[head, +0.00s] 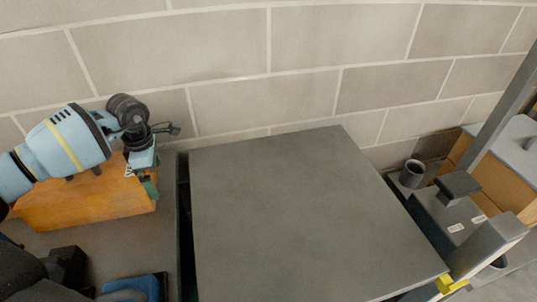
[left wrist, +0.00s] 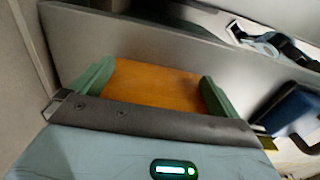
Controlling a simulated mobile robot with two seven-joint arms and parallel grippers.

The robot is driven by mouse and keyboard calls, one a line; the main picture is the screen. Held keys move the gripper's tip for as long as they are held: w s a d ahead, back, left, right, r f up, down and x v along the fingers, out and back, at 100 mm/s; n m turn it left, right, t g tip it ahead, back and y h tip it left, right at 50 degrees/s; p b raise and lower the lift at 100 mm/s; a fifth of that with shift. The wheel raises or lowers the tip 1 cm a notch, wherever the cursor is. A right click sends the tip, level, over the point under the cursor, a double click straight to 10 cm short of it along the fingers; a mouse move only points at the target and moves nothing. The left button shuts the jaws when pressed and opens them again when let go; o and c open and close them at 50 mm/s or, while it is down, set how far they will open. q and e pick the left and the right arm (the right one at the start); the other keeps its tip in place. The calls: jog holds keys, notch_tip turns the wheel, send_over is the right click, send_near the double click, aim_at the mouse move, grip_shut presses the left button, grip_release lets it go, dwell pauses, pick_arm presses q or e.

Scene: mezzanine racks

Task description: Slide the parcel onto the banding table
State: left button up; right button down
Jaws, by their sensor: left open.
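The parcel (head: 85,201) is an orange-brown box on a dark grey surface at the left of the head view. It also shows in the left wrist view (left wrist: 155,86), between the green fingers. My left gripper (head: 147,172) is open at the parcel's right end; its near finger shows green. In the left wrist view the open left gripper (left wrist: 155,92) has one finger toward each side of the parcel. I cannot tell whether they touch it. The banding table (head: 300,210) is a bare, flat grey top right of the parcel. My right gripper is not in view.
A narrow dark gap (head: 183,225) separates the parcel's surface from the banding table. A block wall (head: 230,105) stands behind. Grey equipment (head: 447,215), a dark cup (head: 412,173) and a cardboard box (head: 512,188) stand at the right. A blue object (head: 150,285) lies at the bottom left.

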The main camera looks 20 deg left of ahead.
pick_arm(q)
jog(key=shift+w+d, duration=0.4)
jog(key=shift+d, duration=0.25)
jog(key=shift+w+d, duration=0.4)
jog(key=shift+d, duration=0.25)
notch_tip(320, 180, up, 13)
jog(key=p, duration=0.5)
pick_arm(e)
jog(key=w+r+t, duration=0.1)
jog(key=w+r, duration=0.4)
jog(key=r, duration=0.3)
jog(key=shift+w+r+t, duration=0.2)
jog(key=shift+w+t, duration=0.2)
pick_arm(q)
jog(key=shift+f, duration=0.1)
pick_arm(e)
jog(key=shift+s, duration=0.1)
